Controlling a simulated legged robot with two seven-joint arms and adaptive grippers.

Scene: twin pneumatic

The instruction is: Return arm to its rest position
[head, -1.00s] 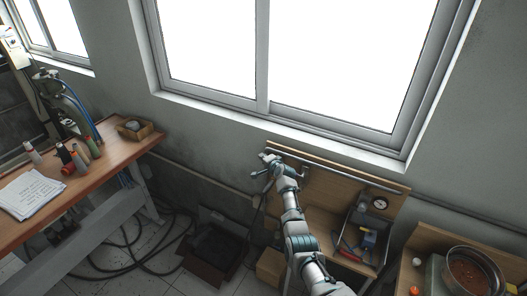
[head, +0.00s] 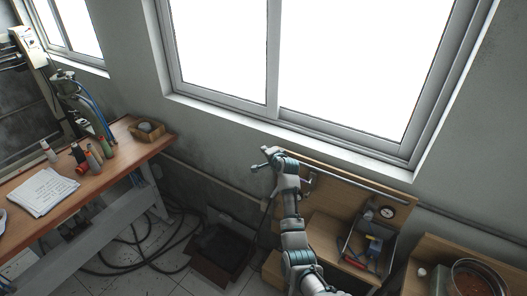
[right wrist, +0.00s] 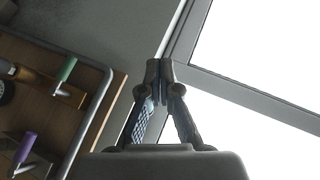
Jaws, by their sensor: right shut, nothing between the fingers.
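My right arm (head: 293,240) reaches up from the bottom of the head view, raised in front of the wall below the window. My right gripper (head: 268,159) is at its far end, near the upper left corner of a wooden tool rack. In the right wrist view the two fingers (right wrist: 160,73) meet at their tips, and nothing is between them. The gripper is shut and empty, and I see it touching nothing. My left arm and left gripper are not in view.
The wooden rack (head: 336,193) has a metal rail, a gauge (head: 386,212) and tools. A workbench (head: 88,190) with papers and bottles stands at left. A black bin (head: 222,246) and hoses lie on the floor. A round pan (head: 474,279) is at lower right.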

